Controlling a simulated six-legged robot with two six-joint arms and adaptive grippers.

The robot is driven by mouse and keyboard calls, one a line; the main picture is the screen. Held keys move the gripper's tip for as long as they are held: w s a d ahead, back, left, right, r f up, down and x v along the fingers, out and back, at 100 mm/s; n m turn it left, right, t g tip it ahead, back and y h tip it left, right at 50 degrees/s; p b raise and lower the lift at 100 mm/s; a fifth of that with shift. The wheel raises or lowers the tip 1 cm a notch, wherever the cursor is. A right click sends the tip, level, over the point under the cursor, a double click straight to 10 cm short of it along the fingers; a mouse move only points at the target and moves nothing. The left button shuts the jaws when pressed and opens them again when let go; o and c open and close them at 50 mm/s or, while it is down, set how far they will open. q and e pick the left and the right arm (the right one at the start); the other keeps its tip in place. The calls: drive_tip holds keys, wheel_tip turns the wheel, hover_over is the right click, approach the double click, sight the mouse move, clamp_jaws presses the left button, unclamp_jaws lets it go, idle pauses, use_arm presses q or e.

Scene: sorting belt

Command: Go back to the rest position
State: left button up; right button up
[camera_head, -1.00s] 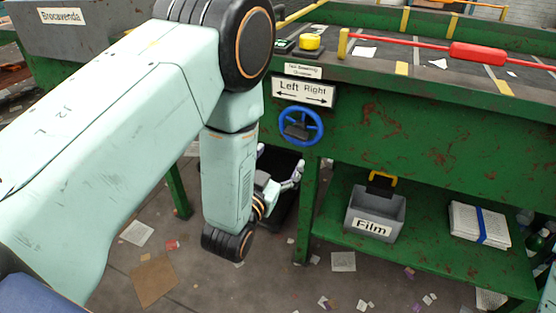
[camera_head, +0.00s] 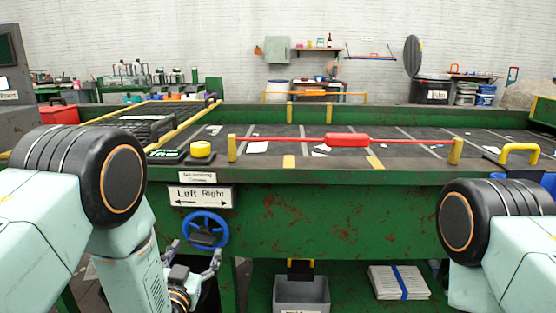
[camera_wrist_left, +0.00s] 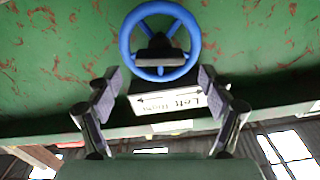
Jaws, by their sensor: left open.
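My left gripper (camera_head: 196,254) is low at the left of the head view, open, with nothing between its fingers. It is just below and in front of a blue handwheel (camera_head: 207,217) on the green side of the sorting belt (camera_head: 330,215). In the left wrist view the spread fingers (camera_wrist_left: 159,80) have the handwheel (camera_wrist_left: 126,45) ahead between and beyond their tips. I cannot tell whether they touch it. My right arm shows at the right edge of the head view; its gripper is out of view.
A "Left Right" sign (camera_head: 201,197) sits above the handwheel. A yellow button (camera_head: 201,149) and a red-handled bar (camera_head: 347,140) are on top of the belt. A grey bin (camera_head: 301,294) and a paper stack (camera_head: 399,282) are on the shelf below.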

sight(200, 242)
use_arm(q)
drive_tip(key=w, duration=0.5)
drive_tip(key=shift+w, duration=0.1)
idle(0.3)
